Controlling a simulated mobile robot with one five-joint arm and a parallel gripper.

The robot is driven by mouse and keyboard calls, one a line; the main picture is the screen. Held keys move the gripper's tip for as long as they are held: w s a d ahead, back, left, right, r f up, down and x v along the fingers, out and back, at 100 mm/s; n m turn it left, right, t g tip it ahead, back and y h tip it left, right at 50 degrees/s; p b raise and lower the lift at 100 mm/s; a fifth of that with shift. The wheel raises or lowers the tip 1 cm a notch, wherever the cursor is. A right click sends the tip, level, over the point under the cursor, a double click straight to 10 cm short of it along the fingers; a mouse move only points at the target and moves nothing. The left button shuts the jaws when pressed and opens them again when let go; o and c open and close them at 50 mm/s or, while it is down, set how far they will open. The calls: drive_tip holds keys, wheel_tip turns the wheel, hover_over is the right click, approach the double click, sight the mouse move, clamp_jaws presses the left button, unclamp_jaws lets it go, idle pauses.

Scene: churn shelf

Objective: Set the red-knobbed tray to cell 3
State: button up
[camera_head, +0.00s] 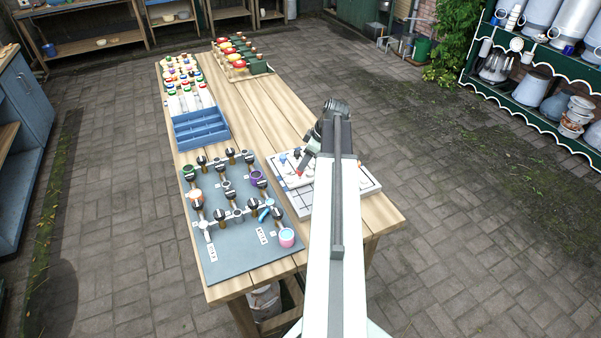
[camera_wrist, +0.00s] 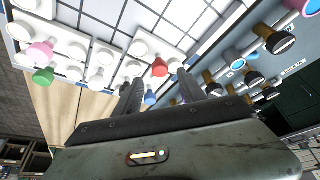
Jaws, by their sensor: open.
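The white gridded board (camera_head: 362,187) lies on the right side of the wooden table's near end. In the wrist view a red knob (camera_wrist: 159,68) shows just beyond and between my fingertips, beside white rounded pieces; which piece is its tray is hard to tell. A small red spot (camera_head: 299,173) shows at the board's left side in the head view. My gripper (camera_wrist: 158,90) is open, with its two dark fingers apart and nothing held between them. In the head view my arm hides part of the board. Cell numbers are not readable.
Pink (camera_wrist: 41,52), green (camera_wrist: 43,77) and blue (camera_wrist: 150,97) knobs are near the red one. A grey panel of valves and pipes (camera_head: 225,255) lies left of the board. A blue compartment tray (camera_head: 200,128) and a rack of red and yellow items (camera_head: 240,60) stand farther back.

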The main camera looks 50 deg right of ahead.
sight(300, 175)
drive_tip(key=b+x, duration=0.2)
drive_tip(key=x, duration=0.2)
drive_tip(key=shift+f+b, duration=0.2)
drive_tip(key=shift+b, duration=0.15)
drive_tip(key=shift+r, duration=0.15)
clamp_jaws()
drive_tip(key=shift+w, duration=0.15)
idle(0.7)
